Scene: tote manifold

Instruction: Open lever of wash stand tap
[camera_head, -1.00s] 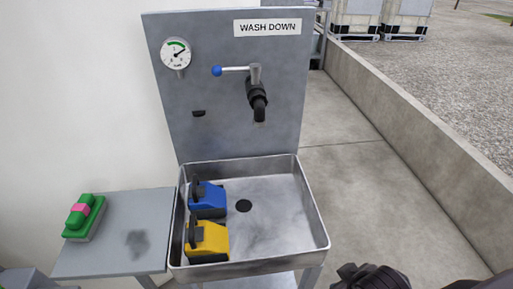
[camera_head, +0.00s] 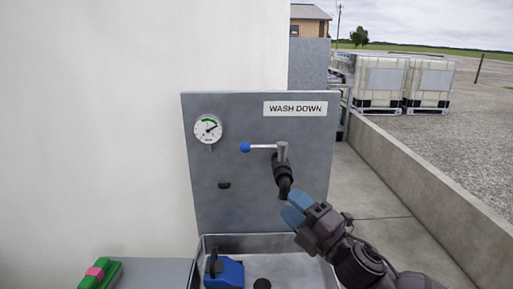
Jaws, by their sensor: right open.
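The wash stand tap (camera_head: 283,172) is mounted on the grey back panel (camera_head: 235,170) under the WASH DOWN sign. Its lever (camera_head: 262,147) lies level and points left from the tap body, ending in a blue ball knob (camera_head: 245,147). The black spout hangs down toward the sink. My right gripper (camera_head: 291,206) reaches in from the lower right, below and beside the spout. Its blue fingertips are spread open, pointing up and left, with nothing seen between them. They are below the lever and clear of it. My left gripper is not in view.
A pressure gauge (camera_head: 207,129) sits left on the panel. The sink (camera_head: 300,268) below holds a blue item (camera_head: 223,272). A green and pink item (camera_head: 100,273) is on the side table (camera_head: 155,273). A low concrete wall (camera_head: 420,190) runs along the right.

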